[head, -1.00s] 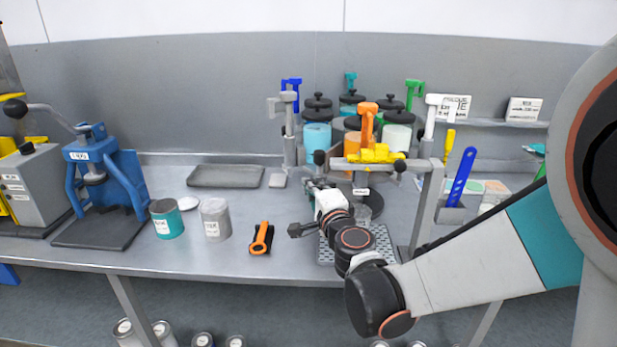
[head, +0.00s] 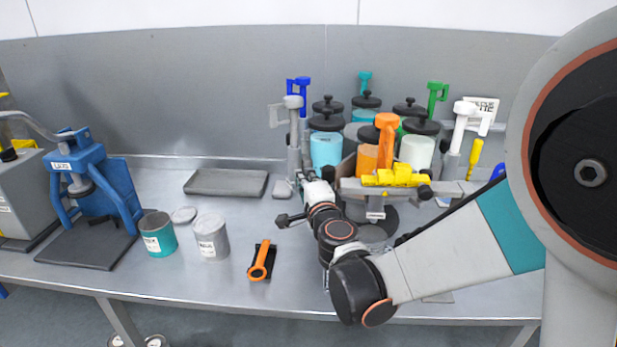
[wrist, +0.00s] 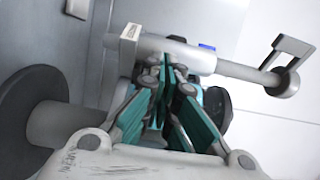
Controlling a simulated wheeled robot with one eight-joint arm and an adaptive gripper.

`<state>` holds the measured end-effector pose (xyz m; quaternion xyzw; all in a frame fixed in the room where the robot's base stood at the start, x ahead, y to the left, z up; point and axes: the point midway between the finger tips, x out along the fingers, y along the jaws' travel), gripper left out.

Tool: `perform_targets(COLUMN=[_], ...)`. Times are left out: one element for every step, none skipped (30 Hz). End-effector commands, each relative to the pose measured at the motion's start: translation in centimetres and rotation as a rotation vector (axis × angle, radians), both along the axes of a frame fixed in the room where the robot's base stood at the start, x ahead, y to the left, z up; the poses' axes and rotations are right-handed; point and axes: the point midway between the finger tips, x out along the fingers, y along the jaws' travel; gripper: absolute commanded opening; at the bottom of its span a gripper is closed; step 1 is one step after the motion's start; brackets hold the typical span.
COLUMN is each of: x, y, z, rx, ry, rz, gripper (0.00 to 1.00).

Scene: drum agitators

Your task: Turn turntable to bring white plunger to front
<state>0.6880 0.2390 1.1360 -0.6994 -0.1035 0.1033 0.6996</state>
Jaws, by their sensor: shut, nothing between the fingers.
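The white plunger (head: 463,125) stands upright at the right of the turntable ring of canisters and coloured plungers. The orange plunger (head: 386,135) is at the front, behind a yellow clamp piece (head: 395,176). A grey plunger (head: 293,125) stands at the left front, with a blue one (head: 300,85) behind it. Teal (head: 365,82) and green (head: 437,92) plungers are at the back. My gripper (head: 306,176) is shut and empty, low beside the grey plunger's post. In the wrist view, its closed teal fingers (wrist: 165,92) are close to a pale grey cylinder (wrist: 185,55); contact is unclear. The turntable's base is mostly hidden.
A grey tray (head: 226,182), a teal can (head: 157,235), a grey can (head: 211,237) and an orange-handled tool (head: 262,260) lie left of my arm. A blue press (head: 85,185) stands farther left. Bench around the orange-handled tool is clear.

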Motion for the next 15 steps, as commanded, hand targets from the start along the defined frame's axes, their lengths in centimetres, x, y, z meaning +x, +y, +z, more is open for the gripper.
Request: perform_targets(x=[0.00, 0.01, 0.01, 0.01, 0.01, 0.01, 0.03, 0.05, 0.10, 0.15, 0.21, 0.29, 0.39, 0.51, 0.70], y=[-0.01, -0.02, -0.02, -0.02, -0.02, -0.01, 0.01, 0.04, 0.09, 0.14, 0.21, 0.34, 0.44, 0.52, 0.67], z=[-0.01, -0.01, -0.01, -0.01, -0.01, -0.01, -0.01, -0.01, -0.01, -0.02, -0.02, -0.03, -0.03, -0.03, -0.03], rx=[0.000, 0.000, 0.000, 0.000, 0.000, 0.000, 0.000, 0.000, 0.000, 0.000, 0.000, 0.000, 0.000, 0.000, 0.000], ry=[0.000, 0.000, 0.000, 0.000, 0.000, 0.000, 0.000, 0.000, 0.000, 0.000, 0.000, 0.000, 0.000, 0.000, 0.000], rz=[0.000, 0.000, 0.000, 0.000, 0.000, -0.001, -0.002, -0.003, -0.005, -0.008, -0.011, -0.016, -0.021, -0.028, -0.037], gripper=[0.00, 0.00, 0.00, 0.00, 0.00, 0.00, 0.00, 0.00, 0.00, 0.00, 0.00, 0.00, 0.00, 0.00, 0.00])
